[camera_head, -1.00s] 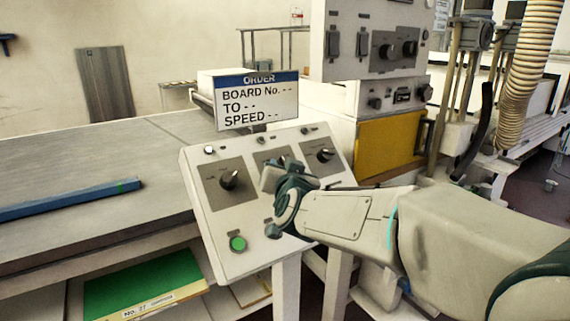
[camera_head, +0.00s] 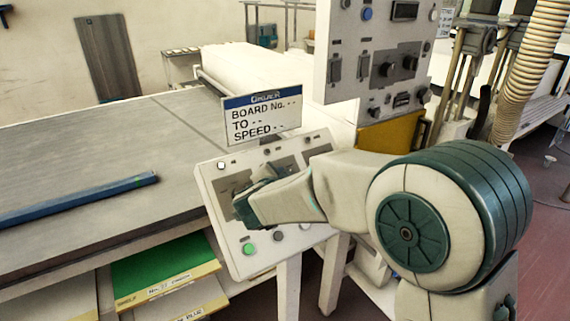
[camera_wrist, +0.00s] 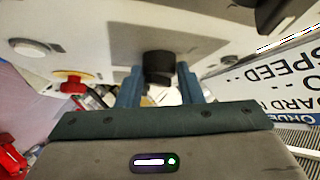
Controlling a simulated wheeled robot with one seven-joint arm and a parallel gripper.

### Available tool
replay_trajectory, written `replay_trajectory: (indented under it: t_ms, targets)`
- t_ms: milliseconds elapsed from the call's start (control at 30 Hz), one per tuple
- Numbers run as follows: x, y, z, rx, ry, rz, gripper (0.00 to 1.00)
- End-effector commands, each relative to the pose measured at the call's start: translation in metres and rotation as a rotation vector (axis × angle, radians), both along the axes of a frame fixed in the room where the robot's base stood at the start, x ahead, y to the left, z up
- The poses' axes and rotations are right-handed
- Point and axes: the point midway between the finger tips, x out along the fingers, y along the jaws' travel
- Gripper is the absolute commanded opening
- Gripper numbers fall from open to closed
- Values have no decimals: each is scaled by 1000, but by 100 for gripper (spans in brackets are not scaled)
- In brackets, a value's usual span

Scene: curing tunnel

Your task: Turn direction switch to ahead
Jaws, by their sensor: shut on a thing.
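The sloped light-grey control panel (camera_head: 230,232) stands at the bench end. My gripper (camera_head: 243,203) is at its left dark switch plate (camera_head: 219,188), and its fingers hide the switch there. In the wrist view, a black knob (camera_wrist: 158,62) sits between the two fingers (camera_wrist: 159,84), which are shut on it. Its pointer direction is hidden, and the plate lettering is too small to read. My forearm partly covers the middle and right plates.
The order sign (camera_head: 262,114) stands just behind the panel. A green button (camera_head: 249,249) is low on the panel front. A blue bar (camera_head: 80,200) lies on the bench (camera_head: 110,155). A taller control cabinet (camera_head: 345,50) stands behind at right.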

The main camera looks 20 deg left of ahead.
Motion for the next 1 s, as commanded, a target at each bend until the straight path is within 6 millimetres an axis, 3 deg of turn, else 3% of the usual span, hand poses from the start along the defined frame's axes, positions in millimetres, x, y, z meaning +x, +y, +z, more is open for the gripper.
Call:
replay_trajectory:
  t_ms: [33,400,933,967,1000]
  targets:
    - [1,0,6,10,15,-19,10]
    - [1,2,4,69,81,-108,10]
    - [2,1,2,78,90,-121,10]
    - [2,1,2,78,90,-121,41]
    - [2,1,2,78,90,-121,53]
